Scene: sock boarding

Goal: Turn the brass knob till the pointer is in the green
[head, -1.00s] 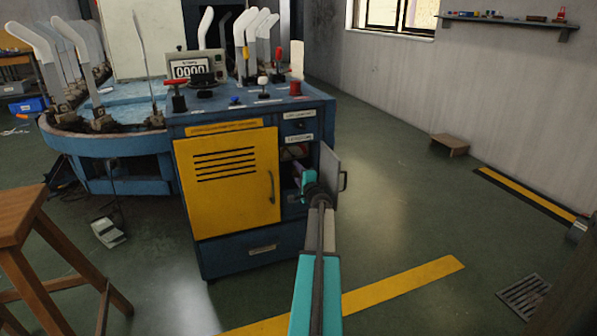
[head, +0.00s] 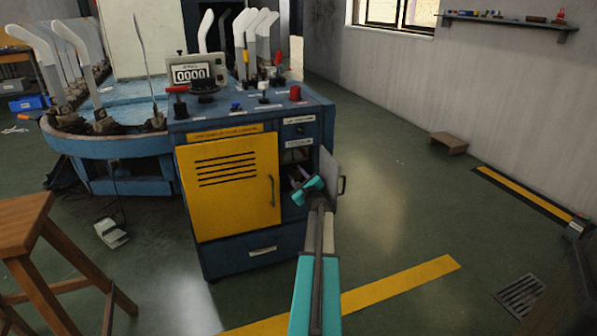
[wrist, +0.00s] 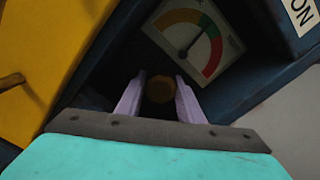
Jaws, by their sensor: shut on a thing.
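The round brass knob (wrist: 160,89) is in the middle of the wrist view, inside a recess of the blue cabinet. My gripper (wrist: 160,92) has its two pale purple fingers on either side of the knob, shut on it. Just beyond the knob is a gauge (wrist: 211,69) with a white face and an orange, yellow, green and red arc. Its dark pointer (wrist: 194,42) points up and right, toward the green part; the small picture leaves its exact place in the band unclear. In the head view my gripper (head: 299,180) reaches into the open compartment, and the knob is hidden.
The compartment's grey door (head: 330,178) stands open just right of my gripper. A yellow cabinet door (head: 228,210) is close on the left. Control knobs and a counter display (head: 190,72) are on top. A wooden stool (head: 22,222) stands at the left.

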